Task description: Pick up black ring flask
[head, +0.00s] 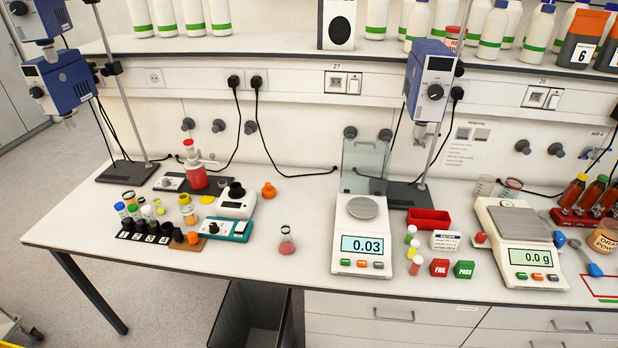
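A small clear conical flask (287,243) stands upright on the white bench near its front edge, left of the digital balance. It has a dark ring at its neck and some reddish liquid at the bottom. It appears to be the black ring flask. Nothing touches it. Neither of my grippers shows in the head view.
A balance reading 0.03 (362,244) stands right of the flask. A teal device (228,229) and a white device (237,204) stand to its left, with an orange piece (269,190) behind. The bench (305,205) around the flask is clear. A dark bin (250,315) is below.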

